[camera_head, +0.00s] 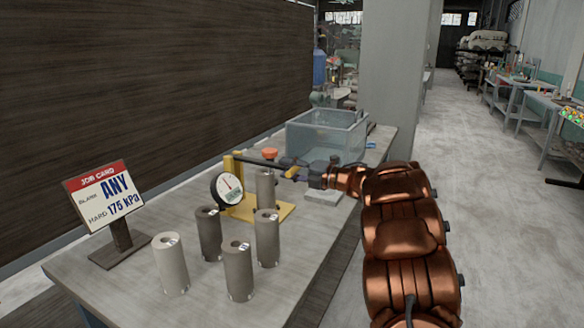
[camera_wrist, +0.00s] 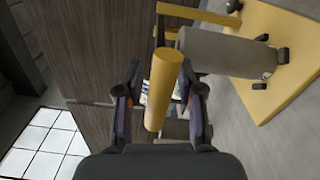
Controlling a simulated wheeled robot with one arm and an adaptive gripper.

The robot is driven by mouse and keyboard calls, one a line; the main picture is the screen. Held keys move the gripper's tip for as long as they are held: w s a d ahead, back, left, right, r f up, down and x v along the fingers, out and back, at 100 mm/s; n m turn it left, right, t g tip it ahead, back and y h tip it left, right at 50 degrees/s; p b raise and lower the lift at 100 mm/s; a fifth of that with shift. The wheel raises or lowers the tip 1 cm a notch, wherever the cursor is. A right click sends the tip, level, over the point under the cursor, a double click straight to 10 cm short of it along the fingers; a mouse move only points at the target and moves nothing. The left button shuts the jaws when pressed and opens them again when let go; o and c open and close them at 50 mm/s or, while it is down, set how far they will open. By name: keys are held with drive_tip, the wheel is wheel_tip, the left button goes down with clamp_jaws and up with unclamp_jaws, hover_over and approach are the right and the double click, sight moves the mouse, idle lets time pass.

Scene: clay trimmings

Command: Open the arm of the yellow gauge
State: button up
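The yellow gauge stands on the table with a flat yellow base (camera_head: 286,211), a yellow post (camera_head: 228,166) and a round white dial (camera_head: 228,188). Its dark arm (camera_head: 252,161) runs from the post top toward the right, above a grey clay cylinder (camera_head: 265,186) standing on the base. The arm ends in a yellow handle (camera_head: 292,172), which shows large in the wrist view (camera_wrist: 163,88). My gripper (camera_wrist: 162,98) is open, its fingers on both sides of the handle with visible gaps. Contact is not visible.
Several other clay cylinders (camera_head: 238,270) stand in front of the gauge. A job card sign (camera_head: 104,196) stands at left. A clear bin (camera_head: 326,139) is behind my gripper, and a pale slab (camera_head: 323,197) lies below it. A dark wall panel (camera_head: 150,90) runs behind the table.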

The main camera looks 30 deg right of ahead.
drive_tip(key=shift+w, duration=0.15)
clamp_jaws()
drive_tip(key=shift+f, duration=0.1)
idle(0.4)
